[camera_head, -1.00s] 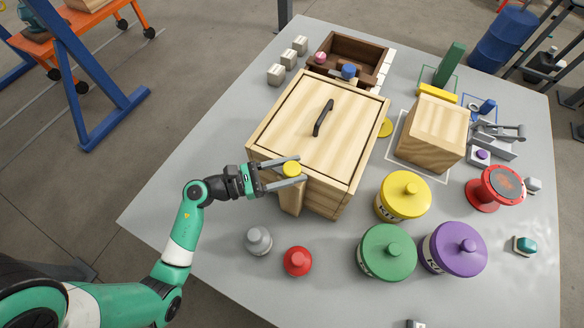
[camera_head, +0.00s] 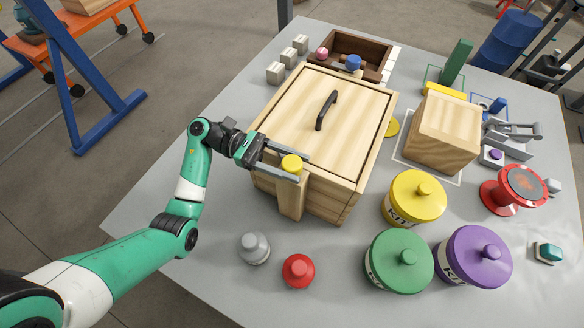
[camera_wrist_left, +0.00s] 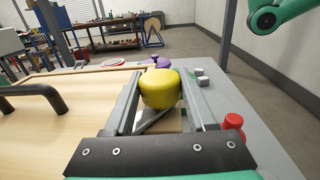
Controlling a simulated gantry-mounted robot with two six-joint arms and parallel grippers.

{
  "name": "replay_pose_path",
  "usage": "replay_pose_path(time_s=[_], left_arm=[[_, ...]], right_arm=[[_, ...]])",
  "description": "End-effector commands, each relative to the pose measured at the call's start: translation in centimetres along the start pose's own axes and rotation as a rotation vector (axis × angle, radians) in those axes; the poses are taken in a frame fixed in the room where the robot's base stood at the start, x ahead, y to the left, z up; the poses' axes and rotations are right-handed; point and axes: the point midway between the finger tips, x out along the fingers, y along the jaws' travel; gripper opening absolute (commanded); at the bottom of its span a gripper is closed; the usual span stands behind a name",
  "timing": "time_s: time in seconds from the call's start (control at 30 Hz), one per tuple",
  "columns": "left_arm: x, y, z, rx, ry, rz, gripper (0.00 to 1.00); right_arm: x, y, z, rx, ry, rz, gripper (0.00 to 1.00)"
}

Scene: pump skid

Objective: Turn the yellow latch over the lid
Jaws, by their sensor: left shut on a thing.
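The yellow latch (camera_head: 291,163) shows as a round yellow knob on top of a wooden post at the front left of the wooden box. The lid (camera_head: 345,115) of light wood lies flat on the box and has a dark handle. My left gripper (camera_head: 297,168) is shut on the yellow knob, one finger on each side. In the left wrist view the yellow knob (camera_wrist_left: 161,88) sits between the two grey fingers, with a grey bar partly visible below it. The latch's lower parts are mostly hidden by the gripper. My right gripper is not in view.
A grey knob (camera_head: 254,248) and a red knob (camera_head: 298,270) stand in front of the box. Yellow (camera_head: 413,200), green (camera_head: 399,262) and purple (camera_head: 474,257) canisters stand to the right. A wooden block (camera_head: 443,132) and an open brown tray (camera_head: 365,50) are farther back.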

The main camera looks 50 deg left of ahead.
Motion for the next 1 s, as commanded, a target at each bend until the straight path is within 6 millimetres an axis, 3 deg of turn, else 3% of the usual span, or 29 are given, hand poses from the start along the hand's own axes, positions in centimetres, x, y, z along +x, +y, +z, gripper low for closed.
replay_pose_path(time_s=[0.67,0.7,0.83,1.0], left_arm=[[0.01,0.02,-0.06,-0.002,0.002,-0.074,0.01],[0.01,0.02,-0.06,-0.003,0.002,-0.074,0.62],[0.01,0.01,-0.05,-0.002,0.002,-0.074,0.85],[0.01,0.01,-0.03,-0.002,0.001,-0.074,0.86]], right_arm=[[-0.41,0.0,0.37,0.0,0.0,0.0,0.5],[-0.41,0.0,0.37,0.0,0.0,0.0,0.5],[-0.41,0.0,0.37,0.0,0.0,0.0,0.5],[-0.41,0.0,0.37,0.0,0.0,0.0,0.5]])
